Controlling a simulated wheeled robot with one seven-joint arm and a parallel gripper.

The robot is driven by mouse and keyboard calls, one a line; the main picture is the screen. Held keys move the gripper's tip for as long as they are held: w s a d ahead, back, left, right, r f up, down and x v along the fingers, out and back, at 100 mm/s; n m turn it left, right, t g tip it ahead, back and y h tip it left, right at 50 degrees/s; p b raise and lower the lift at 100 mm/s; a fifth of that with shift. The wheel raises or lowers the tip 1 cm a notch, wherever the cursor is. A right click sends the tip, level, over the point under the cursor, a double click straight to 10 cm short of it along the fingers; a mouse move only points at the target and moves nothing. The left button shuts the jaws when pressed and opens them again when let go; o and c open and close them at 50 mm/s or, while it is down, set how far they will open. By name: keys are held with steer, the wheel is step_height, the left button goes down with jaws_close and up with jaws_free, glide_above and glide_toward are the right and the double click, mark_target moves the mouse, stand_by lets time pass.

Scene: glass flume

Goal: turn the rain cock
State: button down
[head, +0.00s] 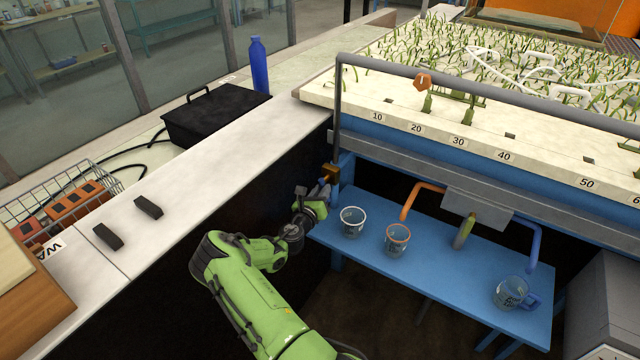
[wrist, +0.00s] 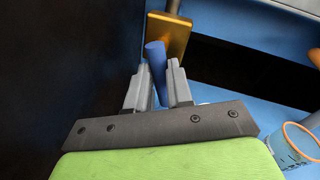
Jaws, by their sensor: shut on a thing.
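The rain cock has a brass body (head: 331,172) low on the grey upright pipe at the left end of the flume. In the wrist view its brass body (wrist: 168,35) is at the top middle, with a blue lever (wrist: 155,52) sticking out toward me. My gripper (wrist: 159,70) has one grey finger on each side of the lever and is shut on it. In the head view my gripper (head: 326,190) is just below the brass body, and the lever is largely hidden there.
A blue shelf (head: 430,255) right of my gripper holds a clear cup (head: 352,222), an orange-rimmed cup (head: 397,240) and a blue-handled jug (head: 512,293). A white counter (head: 215,165) with a dark front runs along the left. The planted flume bed (head: 450,125) lies above the shelf.

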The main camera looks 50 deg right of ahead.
steer(key=shift+s+r+n+g+y+p, duration=0.15)
steer(key=shift+n+g+p, duration=0.1)
steer(key=shift+n+p, duration=0.8)
steer(key=shift+s+r+n+g+y+p, duration=0.1)
steer(key=shift+r+n+g+p, duration=0.1)
steer(key=shift+n+p, duration=0.85)
steer(key=shift+s+r+n+g+y+p, duration=0.15)
steer(key=shift+n+g+p, duration=0.1)
steer(key=shift+n+p, duration=0.8)
steer(key=shift+f, duration=0.1)
steer(key=c, duration=1)
jaws_free()
steer(key=p+v, duration=0.2)
steer(key=v, duration=1.3)
steer(key=shift+a+p, duration=0.3)
steer(key=shift+a, duration=0.05)
